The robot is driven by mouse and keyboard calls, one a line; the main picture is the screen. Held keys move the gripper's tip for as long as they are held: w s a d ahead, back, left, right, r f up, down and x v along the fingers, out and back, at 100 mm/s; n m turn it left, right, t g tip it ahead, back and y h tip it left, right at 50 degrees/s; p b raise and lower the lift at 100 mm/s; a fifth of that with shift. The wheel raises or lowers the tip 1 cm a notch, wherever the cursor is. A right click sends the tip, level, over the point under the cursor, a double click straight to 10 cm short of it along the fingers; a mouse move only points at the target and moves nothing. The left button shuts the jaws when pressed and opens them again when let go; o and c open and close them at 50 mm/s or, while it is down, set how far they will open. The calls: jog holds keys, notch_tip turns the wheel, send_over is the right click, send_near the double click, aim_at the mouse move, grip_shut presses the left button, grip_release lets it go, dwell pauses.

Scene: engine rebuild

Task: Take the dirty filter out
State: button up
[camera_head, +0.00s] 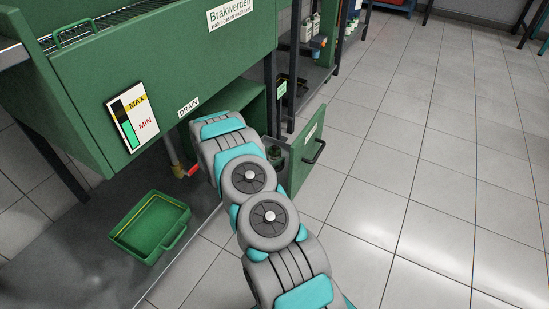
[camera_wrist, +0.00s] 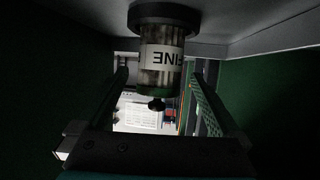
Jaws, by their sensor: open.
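In the wrist view a cylindrical filter (camera_wrist: 163,74) hangs from a black collar (camera_wrist: 163,17) under a pale ceiling. It has a brownish, streaked body, a white label reading FINE upside down, a green lower band and a dark knob at its bottom. My gripper (camera_wrist: 162,88) is open, with one finger to the left of the filter and one to the right. Gaps show between the fingers and the filter, and nothing is held. In the head view my arm reaches into the green cabinet under the wash tank (camera_head: 160,75), and my gripper and the filter are hidden there.
The cabinet's open green front (camera_head: 307,150) with a black handle stands right of my arm. A drain pipe with a red lever (camera_head: 193,170) is close on the left. A green tray (camera_head: 124,232) lies on the lower shelf. The tiled floor at right is clear.

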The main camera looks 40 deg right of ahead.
jog(key=shift+x, duration=1.35)
jog(key=c, duration=1.5)
